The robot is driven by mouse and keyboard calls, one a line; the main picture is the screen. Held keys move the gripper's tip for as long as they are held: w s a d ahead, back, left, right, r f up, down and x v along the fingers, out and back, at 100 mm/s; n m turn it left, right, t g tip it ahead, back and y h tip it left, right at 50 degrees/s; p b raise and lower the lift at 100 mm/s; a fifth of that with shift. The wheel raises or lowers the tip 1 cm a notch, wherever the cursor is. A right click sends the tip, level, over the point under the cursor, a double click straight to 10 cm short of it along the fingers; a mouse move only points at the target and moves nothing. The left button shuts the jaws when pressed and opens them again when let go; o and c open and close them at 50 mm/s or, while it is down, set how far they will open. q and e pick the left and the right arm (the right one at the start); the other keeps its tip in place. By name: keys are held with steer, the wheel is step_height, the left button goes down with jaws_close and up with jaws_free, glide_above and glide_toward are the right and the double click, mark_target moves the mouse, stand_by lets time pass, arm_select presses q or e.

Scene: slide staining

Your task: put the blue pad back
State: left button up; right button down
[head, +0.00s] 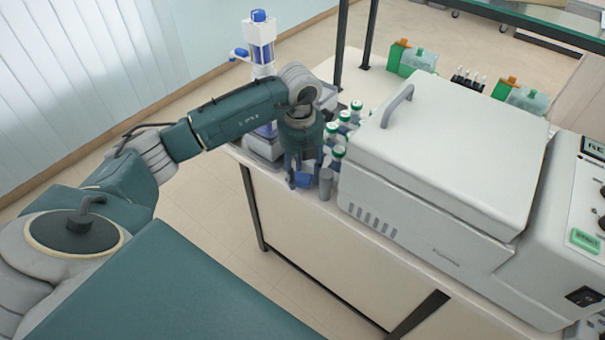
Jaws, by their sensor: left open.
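My left gripper (298,176) points down at the near left corner of the bench, left of the white lidded machine. It is open. A small blue patch (303,180) shows right at its fingertips; it may be the blue pad, but it is too small and too covered to be sure. I cannot tell whether the fingers touch it. No other clear blue pad shows. My right gripper is not in view.
A grey cylinder (326,184) stands just right of the gripper. Several green-capped bottles (338,152) stand behind it, close to the white machine (440,170). A blue-and-white dispenser (260,42) rises behind my arm. The bench edge (290,208) is just in front.

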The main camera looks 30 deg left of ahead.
mark_target(301, 179)
arm_select(q)
step_height(301, 179, up, 11)
steer(key=b, duration=0.2)
steer(key=shift+s+r+b, duration=0.2)
steer(key=shift+s+b, duration=0.05)
steer(key=shift+b, duration=0.1)
